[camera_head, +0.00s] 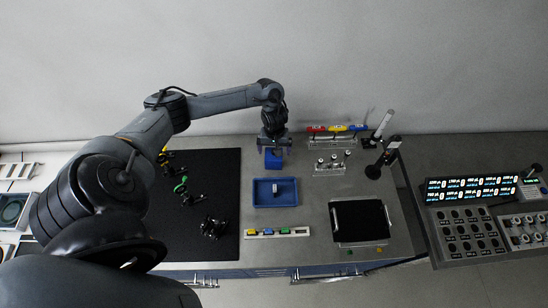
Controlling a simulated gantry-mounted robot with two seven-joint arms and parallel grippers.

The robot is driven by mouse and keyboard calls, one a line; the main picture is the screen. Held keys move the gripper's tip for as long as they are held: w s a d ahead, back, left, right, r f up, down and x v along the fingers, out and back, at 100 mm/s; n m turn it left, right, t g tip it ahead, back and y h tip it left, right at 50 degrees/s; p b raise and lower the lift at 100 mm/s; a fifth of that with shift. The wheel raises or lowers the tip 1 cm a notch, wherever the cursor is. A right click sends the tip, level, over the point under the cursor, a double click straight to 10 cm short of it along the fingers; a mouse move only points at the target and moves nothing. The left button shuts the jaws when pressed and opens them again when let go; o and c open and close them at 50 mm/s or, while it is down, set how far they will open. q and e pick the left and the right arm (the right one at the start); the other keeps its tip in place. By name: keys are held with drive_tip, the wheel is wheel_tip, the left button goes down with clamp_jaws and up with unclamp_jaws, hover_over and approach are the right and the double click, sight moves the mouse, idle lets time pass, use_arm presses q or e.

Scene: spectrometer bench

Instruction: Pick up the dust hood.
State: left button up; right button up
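My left arm comes in from the left, and its gripper (273,147) points down at the back middle of the bench. A small blue block-shaped piece (273,159) shows directly below the gripper. It may be the dust hood, but I cannot tell for sure. The fingers are too small and dark to show whether they are open or shut, or whether they touch the blue piece. My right gripper is not in view.
In front of the gripper is a blue tray (261,193) and a white strip with small coloured blocks (252,234). A black mat (222,180) with dark parts lies left. A clear rack (330,170), a dark stand (373,172) and a black-topped panel (360,220) are right.

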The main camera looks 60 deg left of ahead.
sight(274, 156)
use_arm(q)
drive_tip(key=shift+s+f, duration=0.1)
drive_tip(key=shift+f, duration=2.5)
drive_tip(key=shift+c, duration=0.3)
drive_tip(key=c, duration=0.9)
